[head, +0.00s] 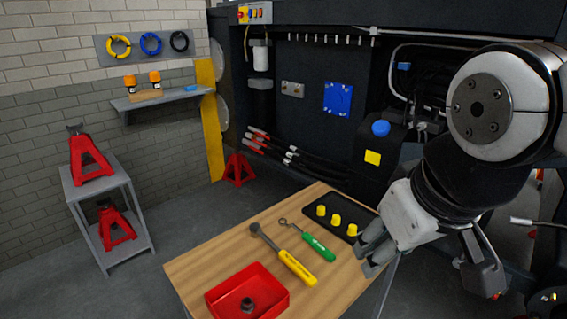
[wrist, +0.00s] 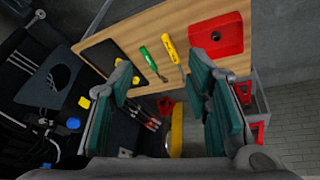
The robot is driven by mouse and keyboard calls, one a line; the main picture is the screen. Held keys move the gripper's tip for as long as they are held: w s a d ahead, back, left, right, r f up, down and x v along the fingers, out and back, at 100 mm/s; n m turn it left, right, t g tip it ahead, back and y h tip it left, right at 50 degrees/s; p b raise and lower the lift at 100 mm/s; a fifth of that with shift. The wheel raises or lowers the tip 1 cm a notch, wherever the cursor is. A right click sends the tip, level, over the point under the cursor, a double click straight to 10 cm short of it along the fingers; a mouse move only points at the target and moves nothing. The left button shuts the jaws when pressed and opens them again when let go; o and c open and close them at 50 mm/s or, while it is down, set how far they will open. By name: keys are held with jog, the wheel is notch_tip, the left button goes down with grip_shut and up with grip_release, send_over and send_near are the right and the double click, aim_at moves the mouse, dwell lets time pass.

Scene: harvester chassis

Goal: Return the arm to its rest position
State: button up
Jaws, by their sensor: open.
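My gripper (head: 372,258) is at the right end of the wooden table (head: 222,250) in the head view, close to the black tray (head: 352,236). In the wrist view my gripper (wrist: 165,105) shows its two green-padded fingers spread wide, with nothing between them. My arm reaches in from the right of the head view, with a large white joint at the upper right. Whether the fingers touch the table edge or the tray cannot be told.
The table bears a red bin (head: 270,296) with a dark nut, a yellow-handled tool (head: 297,267), a green-handled tool (head: 318,247) and yellow caps (head: 337,219) on the tray. The dark chassis (head: 310,130) stands behind. A grey stand (head: 118,195) with red jacks stands left, with open floor between.

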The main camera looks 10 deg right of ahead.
jog(key=shift+s+d+m, duration=0.15)
jog(key=shift+s+m, duration=0.55)
jog(key=shift+s, duration=0.25)
